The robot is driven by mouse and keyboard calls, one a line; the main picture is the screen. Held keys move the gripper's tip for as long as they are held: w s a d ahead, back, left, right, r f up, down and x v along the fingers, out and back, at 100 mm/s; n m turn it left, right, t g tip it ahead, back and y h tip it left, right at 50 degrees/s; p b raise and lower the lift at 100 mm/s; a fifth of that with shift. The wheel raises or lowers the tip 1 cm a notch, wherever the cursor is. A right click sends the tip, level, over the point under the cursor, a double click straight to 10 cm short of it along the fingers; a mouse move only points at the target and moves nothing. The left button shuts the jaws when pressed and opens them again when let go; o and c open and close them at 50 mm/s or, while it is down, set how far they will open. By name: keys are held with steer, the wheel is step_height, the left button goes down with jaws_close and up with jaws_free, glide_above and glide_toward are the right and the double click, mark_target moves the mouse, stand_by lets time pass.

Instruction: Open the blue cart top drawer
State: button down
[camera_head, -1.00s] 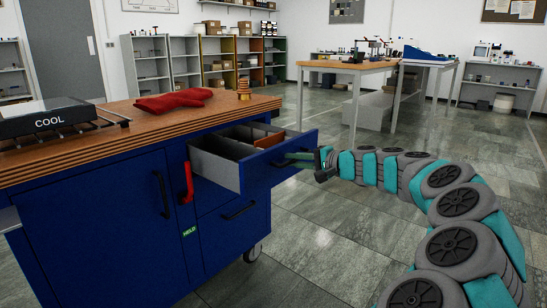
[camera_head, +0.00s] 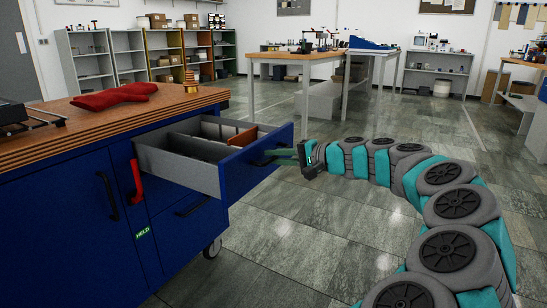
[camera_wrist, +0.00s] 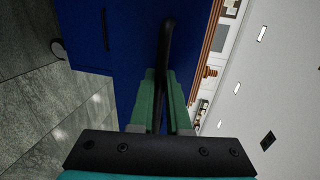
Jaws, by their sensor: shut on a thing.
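The blue cart (camera_head: 60,195) stands at the left with a wooden top. Its top drawer (camera_head: 178,175) is pulled well out, showing grey sides, inner dividers and a brown item inside. My gripper (camera_head: 283,155) is at the drawer's blue front, shut on the black drawer handle (camera_wrist: 165,60). In the wrist view the green fingers (camera_wrist: 160,100) lie on both sides of the handle, with the blue front behind it.
A red cloth (camera_head: 115,95) and a stacked brass-coloured object (camera_head: 190,84) lie on the cart top. A red handle (camera_head: 136,182) and a lower drawer handle (camera_head: 193,206) are on the cart's front. Open tiled floor (camera_head: 300,240) lies to the right; workbenches stand behind.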

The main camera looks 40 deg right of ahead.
steer(key=c, duration=0.9)
jaws_free()
steer(key=v, duration=0.7)
steer(key=shift+s+d, duration=0.15)
steer(key=shift+s, duration=0.25)
